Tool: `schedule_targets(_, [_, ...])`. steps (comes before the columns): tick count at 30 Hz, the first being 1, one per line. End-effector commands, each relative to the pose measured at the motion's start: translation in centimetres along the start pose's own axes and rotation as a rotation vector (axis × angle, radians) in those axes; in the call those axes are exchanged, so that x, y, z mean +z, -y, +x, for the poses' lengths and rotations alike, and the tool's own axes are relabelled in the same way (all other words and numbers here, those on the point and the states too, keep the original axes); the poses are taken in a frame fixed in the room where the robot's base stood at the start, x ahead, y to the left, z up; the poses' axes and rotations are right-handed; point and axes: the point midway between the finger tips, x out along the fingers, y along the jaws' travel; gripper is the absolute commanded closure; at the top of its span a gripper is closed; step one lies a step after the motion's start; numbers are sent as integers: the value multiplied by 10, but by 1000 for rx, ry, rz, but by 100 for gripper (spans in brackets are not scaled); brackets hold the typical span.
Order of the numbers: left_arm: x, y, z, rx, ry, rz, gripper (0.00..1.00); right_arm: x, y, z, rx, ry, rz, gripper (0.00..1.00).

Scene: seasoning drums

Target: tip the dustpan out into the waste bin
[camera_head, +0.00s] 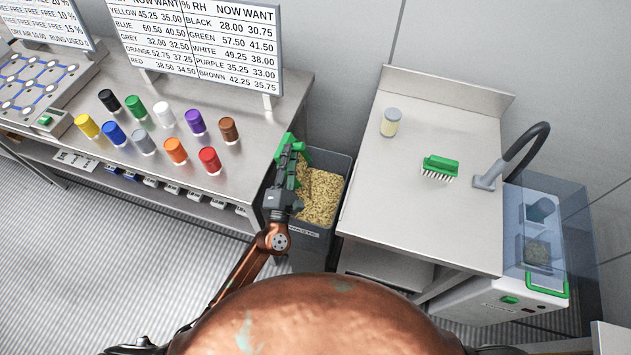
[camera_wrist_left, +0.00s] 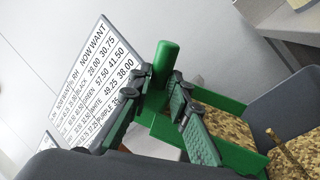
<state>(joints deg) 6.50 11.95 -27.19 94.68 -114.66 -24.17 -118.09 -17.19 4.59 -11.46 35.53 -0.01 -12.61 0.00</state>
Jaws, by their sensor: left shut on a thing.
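My left gripper (camera_head: 291,150) is shut on the green dustpan (camera_head: 304,154) and holds it over the back left part of the grey waste bin (camera_head: 344,178). In the left wrist view the gripper (camera_wrist_left: 170,95) has its fingers around the dustpan's upright green handle (camera_wrist_left: 165,60). The green pan (camera_wrist_left: 168,130) holds tan flakes (camera_wrist_left: 226,122). The bin also holds a heap of tan flakes (camera_head: 320,192). I cannot tell whether any are falling from the pan. The gripper hides part of the dustpan in the head view. My right gripper is not in view.
Left of the bin is a bench with several coloured drums (camera_head: 175,150) and a number board (camera_head: 200,40). Right of it is a steel counter (camera_head: 400,185) with a green brush (camera_head: 440,167), a jar (camera_head: 390,122) and a dark curved hose (camera_head: 530,145). The bin sits between them.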

Motion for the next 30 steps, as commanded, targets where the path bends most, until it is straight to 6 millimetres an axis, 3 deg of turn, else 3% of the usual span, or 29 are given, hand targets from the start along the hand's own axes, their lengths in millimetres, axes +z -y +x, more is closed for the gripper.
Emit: schedule_targets(30, [16,2,0,1,35,106,100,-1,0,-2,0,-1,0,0])
